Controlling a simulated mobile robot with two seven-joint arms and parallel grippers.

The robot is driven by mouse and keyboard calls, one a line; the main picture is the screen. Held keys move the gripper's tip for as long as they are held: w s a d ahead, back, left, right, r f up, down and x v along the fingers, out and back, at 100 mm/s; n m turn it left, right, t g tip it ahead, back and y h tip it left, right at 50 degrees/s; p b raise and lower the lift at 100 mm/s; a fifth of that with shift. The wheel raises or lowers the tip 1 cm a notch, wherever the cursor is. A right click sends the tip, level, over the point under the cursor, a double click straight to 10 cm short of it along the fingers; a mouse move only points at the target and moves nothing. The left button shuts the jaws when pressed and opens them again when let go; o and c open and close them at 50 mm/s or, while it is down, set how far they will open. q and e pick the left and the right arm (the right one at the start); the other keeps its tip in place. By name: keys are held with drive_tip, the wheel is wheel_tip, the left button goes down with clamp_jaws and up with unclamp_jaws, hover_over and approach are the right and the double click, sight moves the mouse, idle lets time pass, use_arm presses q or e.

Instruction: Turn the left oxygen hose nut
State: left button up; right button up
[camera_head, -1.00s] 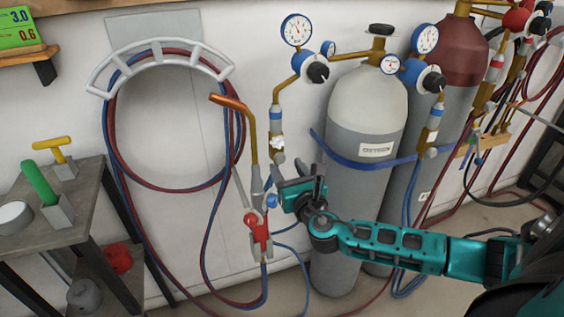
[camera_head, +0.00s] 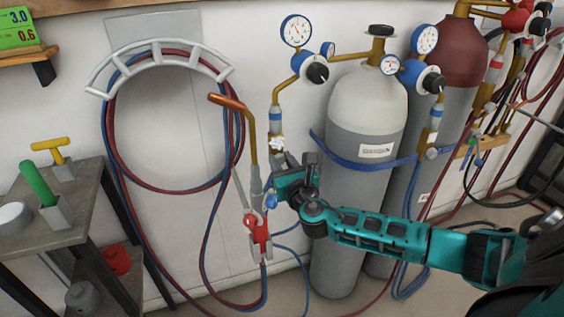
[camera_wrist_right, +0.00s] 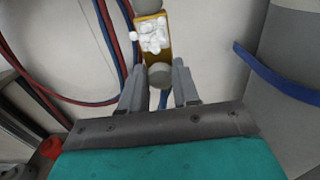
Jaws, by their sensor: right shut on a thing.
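The left oxygen hose line hangs from the left regulator (camera_head: 317,72), with a brass block (camera_head: 276,146) carrying white knobbly material. In the right wrist view the brass block (camera_wrist_right: 153,40) sits above a round grey nut (camera_wrist_right: 160,74). My right gripper (camera_head: 282,168) is just below the brass block in the head view. In the right wrist view its two grey fingers (camera_wrist_right: 158,82) stand on either side of the nut and are shut on it. The nut is hidden behind the gripper in the head view. My left gripper is not in view.
Red and blue hoses loop over a white wall rack (camera_head: 160,50). A grey oxygen cylinder (camera_head: 366,110) with a blue strap (camera_head: 345,160) stands to the right. A table (camera_head: 85,205) is at the left.

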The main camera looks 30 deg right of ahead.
clamp_jaws()
